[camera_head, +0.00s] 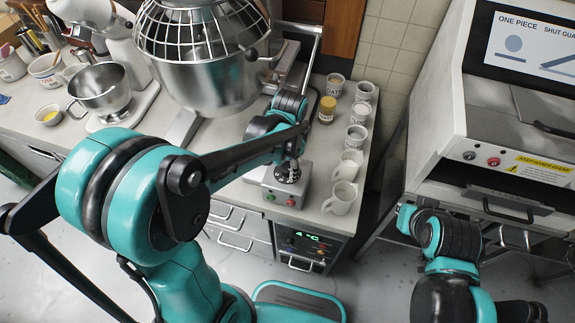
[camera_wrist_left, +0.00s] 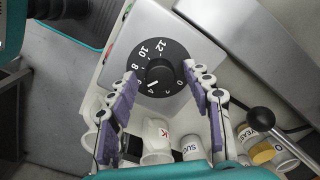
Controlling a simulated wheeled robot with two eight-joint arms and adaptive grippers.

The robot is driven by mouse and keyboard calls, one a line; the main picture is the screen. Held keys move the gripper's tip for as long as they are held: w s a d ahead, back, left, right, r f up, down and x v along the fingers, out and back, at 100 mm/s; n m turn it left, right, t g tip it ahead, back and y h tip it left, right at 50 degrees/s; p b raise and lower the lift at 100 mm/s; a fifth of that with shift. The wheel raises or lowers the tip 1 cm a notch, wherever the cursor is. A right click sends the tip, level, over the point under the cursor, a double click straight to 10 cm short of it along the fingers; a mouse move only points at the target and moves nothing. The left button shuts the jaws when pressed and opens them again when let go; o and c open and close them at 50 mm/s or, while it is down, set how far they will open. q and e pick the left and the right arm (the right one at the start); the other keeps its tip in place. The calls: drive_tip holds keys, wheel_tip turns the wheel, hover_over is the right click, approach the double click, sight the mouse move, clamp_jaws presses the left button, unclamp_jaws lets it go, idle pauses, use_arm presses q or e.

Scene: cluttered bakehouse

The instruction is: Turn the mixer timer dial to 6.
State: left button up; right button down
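The mixer timer dial (camera_wrist_left: 176,53) is a black disc with white numbers around a black knob (camera_wrist_left: 160,74) on a grey metal box. In the head view my left gripper (camera_head: 287,172) is over the control box (camera_head: 285,191) and largely hides the dial.
The steel mixer bowl (camera_head: 205,75) with its wire guard stands behind my left arm. White mugs, including one mug (camera_head: 341,198), and a labelled jar (camera_head: 327,109) line the counter's right side. Red and green buttons sit on the box front. A large machine (camera_head: 500,120) stands at right.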

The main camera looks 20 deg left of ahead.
use_arm(q)
wheel_tip(320, 180, up, 12)
drive_tip(key=shift+s+d, duration=0.15)
drive_tip(key=shift+s, duration=0.05)
idle(0.4)
drive_tip(key=n+t+b, duration=0.4)
drive_tip(key=n, duration=0.1)
approach(288, 170)
drive_tip(key=s+a, duration=0.2)
drive_tip(key=a, duration=0.1)
drive_tip(key=s+a+f+n+t+b, duration=0.2)
drive_tip(key=s+f+n+t, duration=0.1)
drive_tip(key=s+f+n, duration=0.1)
drive_tip(key=shift+s+f+b, duration=0.2)
drive_tip(key=shift+f+b, duration=0.2)
drive_tip(key=shift+f, duration=0.5)
drive_tip(key=shift+a, duration=0.1)
idle(0.7)
